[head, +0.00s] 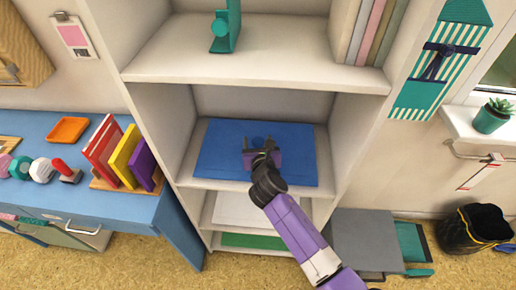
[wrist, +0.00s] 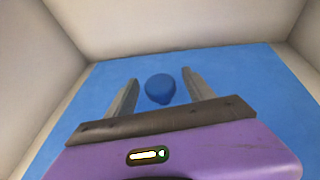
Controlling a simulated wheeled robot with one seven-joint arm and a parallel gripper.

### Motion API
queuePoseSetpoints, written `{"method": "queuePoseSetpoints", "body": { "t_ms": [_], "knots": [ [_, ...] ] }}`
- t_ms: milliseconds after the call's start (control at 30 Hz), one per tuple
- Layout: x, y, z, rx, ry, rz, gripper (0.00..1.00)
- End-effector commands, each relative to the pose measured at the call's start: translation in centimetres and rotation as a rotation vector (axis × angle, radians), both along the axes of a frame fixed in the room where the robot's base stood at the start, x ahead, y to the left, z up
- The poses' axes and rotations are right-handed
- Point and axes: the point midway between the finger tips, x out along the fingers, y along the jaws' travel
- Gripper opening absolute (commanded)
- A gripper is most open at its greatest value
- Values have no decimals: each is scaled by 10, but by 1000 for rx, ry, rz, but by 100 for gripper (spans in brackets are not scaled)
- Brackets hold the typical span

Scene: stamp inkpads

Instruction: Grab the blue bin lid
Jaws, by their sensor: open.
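The blue bin lid (head: 215,160) is a flat blue panel lying on the middle shelf of the white shelving. A rounded blue knob (wrist: 159,87) stands on it; in the head view the knob (head: 257,142) is small and partly hidden by my gripper. In the wrist view the blue lid surface (wrist: 240,72) spreads behind and around the fingers. My gripper (head: 258,145) is open over the lid, and in the wrist view its two fingers (wrist: 160,77) stand either side of the knob, with visible gaps. I cannot tell how far the fingertips are above the lid.
Shelf walls (head: 168,125) rise left and right, and the upper shelf (head: 260,72) overhangs the lid. White and green (head: 258,241) panels lie on lower shelves. A blue desk (head: 90,205) with books and stamps is at left. Grey panel (head: 365,240) and black bin (head: 475,227) are at right.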

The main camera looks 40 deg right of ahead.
Motion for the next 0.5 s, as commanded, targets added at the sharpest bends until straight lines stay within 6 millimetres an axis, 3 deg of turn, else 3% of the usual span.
{"method": "queuePoseSetpoints", "body": {
  "t_ms": [133,433,500],
  "knots": [
    [0,0,0,1,-1,0,62],
    [0,0,0,1,-1,0,3],
    [0,0,0,1,-1,0,0]
  ]
}}
